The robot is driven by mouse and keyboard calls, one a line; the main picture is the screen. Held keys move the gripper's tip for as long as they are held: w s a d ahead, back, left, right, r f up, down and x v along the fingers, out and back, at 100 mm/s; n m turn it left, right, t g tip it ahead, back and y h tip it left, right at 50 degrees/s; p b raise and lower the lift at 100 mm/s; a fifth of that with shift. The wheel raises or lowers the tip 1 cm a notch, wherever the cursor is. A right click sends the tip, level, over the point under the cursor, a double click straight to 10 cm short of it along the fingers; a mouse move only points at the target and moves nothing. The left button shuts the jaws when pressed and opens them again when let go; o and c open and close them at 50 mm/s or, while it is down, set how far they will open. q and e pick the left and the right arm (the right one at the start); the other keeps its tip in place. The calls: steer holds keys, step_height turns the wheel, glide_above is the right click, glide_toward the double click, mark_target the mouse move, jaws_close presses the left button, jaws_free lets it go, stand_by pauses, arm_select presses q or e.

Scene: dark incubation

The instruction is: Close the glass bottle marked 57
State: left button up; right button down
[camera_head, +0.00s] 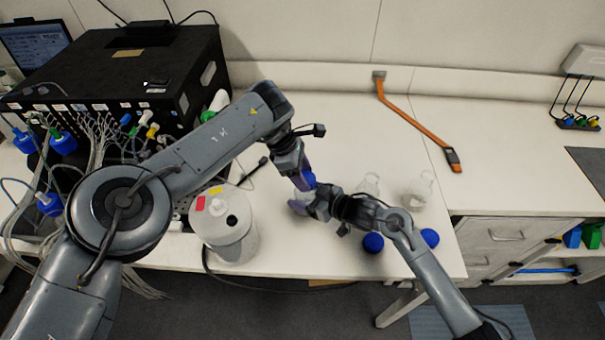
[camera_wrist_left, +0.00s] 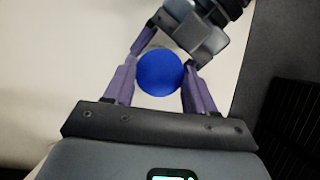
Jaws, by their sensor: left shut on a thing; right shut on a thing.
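A blue cap (camera_head: 309,179) sits at the top of a glass bottle (camera_head: 298,207) near the middle of the bench. The bottle is mostly hidden by my grippers, and no number on it can be read. My left gripper (camera_head: 304,182) comes from above and is shut on the blue cap. In the left wrist view the cap (camera_wrist_left: 160,73) is between the purple fingers (camera_wrist_left: 160,80). My right gripper (camera_head: 314,203) is shut on the bottle from the right, just below the cap. Whether the cap is seated on the neck cannot be told.
Two clear open glass bottles, one nearer (camera_head: 369,184) and one farther right (camera_head: 417,194), stand right of my grippers. Two blue caps (camera_head: 373,242) (camera_head: 430,237) lie near the front edge. A white container (camera_head: 225,240) stands left. An orange strap-like tool (camera_head: 415,122) lies behind.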

arm_select(q)
steer(key=shift+w+f+m+g, duration=0.15)
steer(key=shift+m+g, duration=0.25)
steer(key=shift+m, duration=0.8)
steer(key=shift+m+g+y, duration=0.3)
steer(key=shift+m+g, duration=0.1)
steer(key=shift+m, duration=0.5)
steer(key=o, duration=1)
steer(key=shift+r, duration=0.2)
steer(key=shift+r, duration=2.25)
steer(key=shift+c, duration=0.3)
